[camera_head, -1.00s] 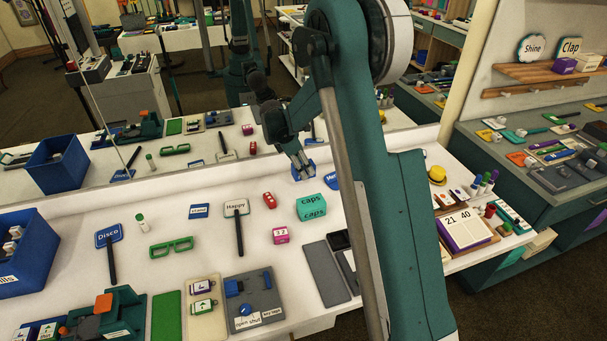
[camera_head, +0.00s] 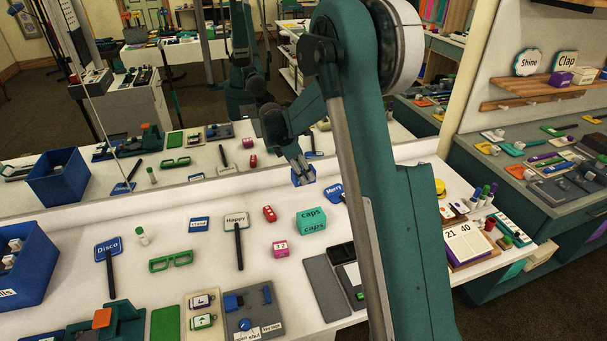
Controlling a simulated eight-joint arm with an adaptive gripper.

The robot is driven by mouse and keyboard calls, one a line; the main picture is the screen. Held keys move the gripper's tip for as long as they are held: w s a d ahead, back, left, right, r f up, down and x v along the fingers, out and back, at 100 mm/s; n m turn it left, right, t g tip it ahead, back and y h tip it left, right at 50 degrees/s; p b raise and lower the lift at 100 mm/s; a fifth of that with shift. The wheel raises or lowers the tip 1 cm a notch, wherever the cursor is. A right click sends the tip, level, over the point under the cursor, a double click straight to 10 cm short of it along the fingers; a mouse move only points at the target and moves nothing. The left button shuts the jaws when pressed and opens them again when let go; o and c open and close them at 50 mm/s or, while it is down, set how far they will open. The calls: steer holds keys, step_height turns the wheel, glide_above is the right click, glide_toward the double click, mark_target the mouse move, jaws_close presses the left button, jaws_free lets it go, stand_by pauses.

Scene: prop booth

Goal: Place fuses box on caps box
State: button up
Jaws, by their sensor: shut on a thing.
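The caps box (camera_head: 311,221) is a teal box marked "caps" on its top and front, standing on the white counter right of centre. My gripper (camera_head: 300,168) is up behind it and slightly left in the picture, pointing down. The fingers are small and partly hidden.
A red block (camera_head: 269,213), a pink "12" block (camera_head: 280,248) and the "Happy" sign (camera_head: 237,222) lie left of the caps box. A blue "Merry" sign (camera_head: 335,193) lies behind it. A mirror (camera_head: 205,160) stands along the counter's back. My arm hides part of the right side.

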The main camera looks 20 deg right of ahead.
steer(key=shift+s+r, duration=0.1)
steer(key=shift+s+a+r+p, duration=0.1)
steer(key=shift+s+r+p, duration=0.25)
steer(key=shift+s+p, duration=0.15)
step_height(320, 180, up, 6)
steer(key=p, duration=0.9)
glide_above(316, 214)
steer(key=w+a, duration=0.1)
steer(key=a, duration=0.1)
steer(key=shift+s+d+r+m, duration=0.1)
steer(key=shift+s+r+m, duration=0.1)
steer(key=shift+s+m, duration=0.25)
steer(key=shift+f, duration=0.15)
steer(key=shift+f, duration=2.95)
steer(key=shift+f, duration=0.15)
steer(key=shift+f, duration=1.75)
